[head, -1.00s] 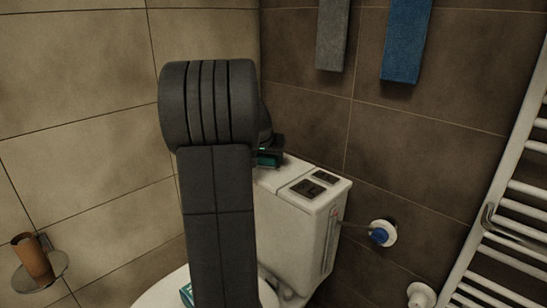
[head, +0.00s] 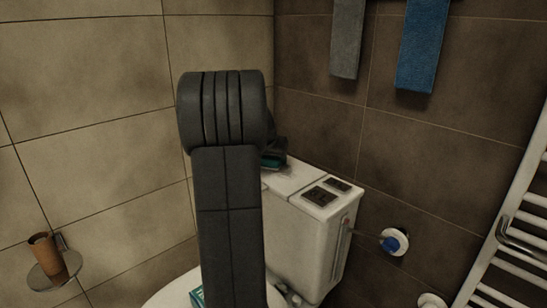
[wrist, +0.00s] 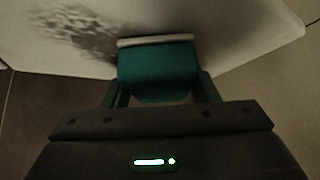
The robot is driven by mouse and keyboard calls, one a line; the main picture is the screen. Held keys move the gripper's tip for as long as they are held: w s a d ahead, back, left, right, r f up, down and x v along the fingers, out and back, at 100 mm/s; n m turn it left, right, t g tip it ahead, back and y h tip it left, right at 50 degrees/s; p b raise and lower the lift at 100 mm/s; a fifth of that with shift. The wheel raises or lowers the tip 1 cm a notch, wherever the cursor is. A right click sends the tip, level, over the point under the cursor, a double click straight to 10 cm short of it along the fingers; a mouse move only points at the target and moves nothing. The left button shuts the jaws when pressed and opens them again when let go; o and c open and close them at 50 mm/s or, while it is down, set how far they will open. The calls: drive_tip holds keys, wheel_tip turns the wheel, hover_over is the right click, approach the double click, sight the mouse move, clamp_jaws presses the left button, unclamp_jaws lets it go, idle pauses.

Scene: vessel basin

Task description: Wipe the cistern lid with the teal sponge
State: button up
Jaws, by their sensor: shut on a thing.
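My gripper (wrist: 155,92) is shut on the teal sponge (wrist: 158,66), with a finger on each side of it in the wrist view. The sponge has a pale strip along its far edge, which is at the lid surface; I cannot tell for sure whether it touches. The white cistern lid (wrist: 235,30) carries a dark smudge (wrist: 85,32) to the left of the sponge. In the head view the cistern lid (head: 293,178) stands in the corner, and a bit of the sponge (head: 273,162) shows at its far left end. My arm hides much of the lid's left part there.
A blue valve knob (head: 392,243) is on the wall to the right, beside a white towel radiator (head: 500,260). Grey (head: 347,40) and blue (head: 421,45) towels hang above.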

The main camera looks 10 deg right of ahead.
drive_tip(key=shift+r+p, duration=1.9)
drive_tip(key=shift+r, duration=0.95)
drive_tip(key=shift+r, duration=0.1)
drive_tip(key=shift+r+p, duration=1.2)
drive_tip(key=shift+r, duration=0.25)
drive_tip(key=shift+s+a+f, duration=0.1)
